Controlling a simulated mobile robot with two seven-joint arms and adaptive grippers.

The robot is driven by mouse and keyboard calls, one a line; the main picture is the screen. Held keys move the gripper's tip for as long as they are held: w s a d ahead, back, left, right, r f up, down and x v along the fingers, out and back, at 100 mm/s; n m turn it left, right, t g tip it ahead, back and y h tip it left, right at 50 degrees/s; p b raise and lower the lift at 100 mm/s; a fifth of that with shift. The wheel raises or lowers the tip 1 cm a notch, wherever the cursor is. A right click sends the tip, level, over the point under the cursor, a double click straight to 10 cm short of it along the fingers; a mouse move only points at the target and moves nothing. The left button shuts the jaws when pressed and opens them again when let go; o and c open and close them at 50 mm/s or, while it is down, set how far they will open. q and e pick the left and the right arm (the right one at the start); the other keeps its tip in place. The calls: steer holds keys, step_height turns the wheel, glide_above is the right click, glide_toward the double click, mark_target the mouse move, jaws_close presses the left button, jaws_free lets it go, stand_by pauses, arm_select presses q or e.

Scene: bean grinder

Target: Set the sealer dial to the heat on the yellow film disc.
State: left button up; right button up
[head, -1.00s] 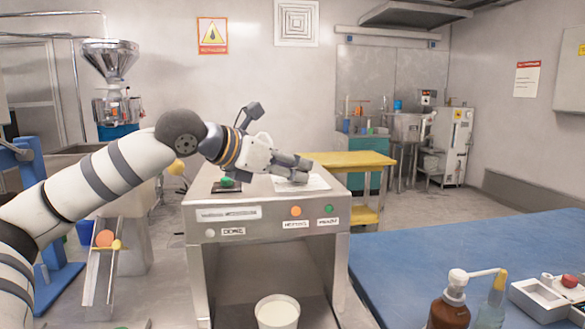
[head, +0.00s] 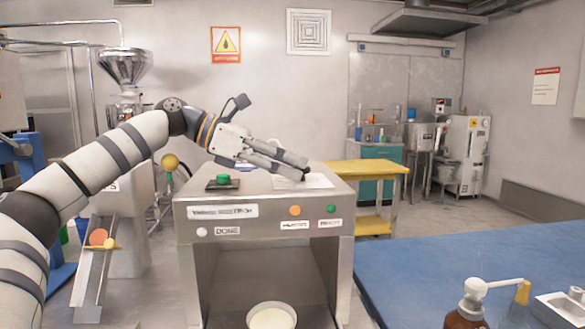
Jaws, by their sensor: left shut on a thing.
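My left gripper (head: 300,170) reaches over the top of a grey metal machine (head: 187,240). Its fingertips are closed on a small dark piece, perhaps a dial knob (head: 305,175), above a white plate (head: 318,182) on the machine's top. The fingers hide most of that piece, so its setting cannot be read. I cannot make out a yellow film disc for certain. My right gripper is out of view.
A green button (head: 223,178) sits on a dark base on the machine's top. A white cup (head: 271,318) stands in the open bay below. A blue table (head: 470,265) with a brown pump bottle (head: 466,315) fills the right. A yellow table (head: 360,167) stands behind.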

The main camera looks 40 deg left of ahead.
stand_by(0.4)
arm_select(q)
steer(key=o, duration=1.1)
steer(key=shift+f, duration=0.1)
steer(key=shift+o, duration=0.2)
steer(key=v, duration=1.2)
